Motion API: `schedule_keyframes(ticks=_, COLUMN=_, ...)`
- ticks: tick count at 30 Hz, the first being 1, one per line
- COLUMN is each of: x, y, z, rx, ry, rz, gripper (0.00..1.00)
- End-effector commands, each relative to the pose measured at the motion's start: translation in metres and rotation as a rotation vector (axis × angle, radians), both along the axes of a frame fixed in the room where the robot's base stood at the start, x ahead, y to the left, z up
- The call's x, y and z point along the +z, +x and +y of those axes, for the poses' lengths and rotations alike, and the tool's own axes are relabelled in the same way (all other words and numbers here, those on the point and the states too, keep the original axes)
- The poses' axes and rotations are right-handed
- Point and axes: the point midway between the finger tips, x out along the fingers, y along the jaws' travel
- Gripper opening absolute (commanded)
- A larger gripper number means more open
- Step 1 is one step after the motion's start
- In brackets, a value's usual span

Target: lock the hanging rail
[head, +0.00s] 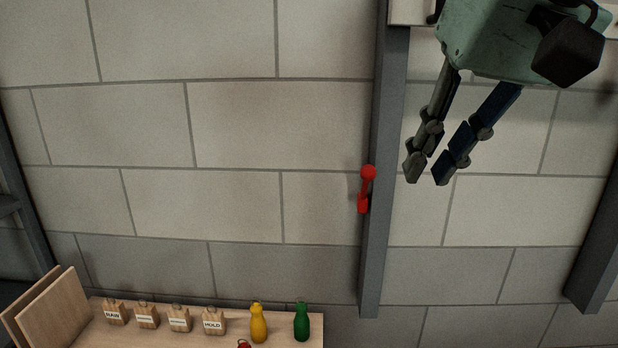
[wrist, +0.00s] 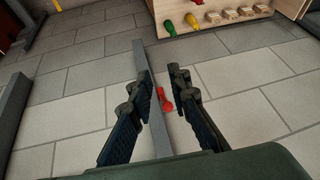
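The red lever (head: 365,190) with a round knob sits on the grey upright rail (head: 387,120). In the head view its knob is at the top and it leans slightly right. In the wrist view the red lever (wrist: 165,99) shows between my fingers, with the rail (wrist: 155,128) running behind them. My gripper (head: 427,176) is open and empty, to the right of the lever in the head view. Its fingertips (wrist: 164,71) are apart, and I see no contact with the lever. I cannot tell the depth gap between them.
A wooden shelf (head: 280,344) at the lower left holds several labelled wooden blocks (head: 179,320), a yellow bottle (head: 258,324) and a green bottle (head: 302,322). Wooden boards (head: 52,310) lean at its left end. Another grey batten (head: 598,250) stands at right. The block wall around the lever is clear.

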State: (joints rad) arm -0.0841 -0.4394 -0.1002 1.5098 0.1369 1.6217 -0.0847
Motion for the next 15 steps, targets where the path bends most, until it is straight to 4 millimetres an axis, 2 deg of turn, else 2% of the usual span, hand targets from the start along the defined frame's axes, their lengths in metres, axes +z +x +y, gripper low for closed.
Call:
schedule_keyframes(ticks=1, x=-0.022, y=0.016, z=0.011, rx=0.029, ry=0.062, rz=0.057, gripper=0.17)
schedule_keyframes(ticks=6, x=-0.078, y=0.060, z=0.054, rx=0.087, ry=0.293, rz=0.185, gripper=0.17)
schedule_keyframes(ticks=15, x=-0.141, y=0.105, z=0.099, rx=0.047, ry=0.557, rz=0.306, gripper=0.17)
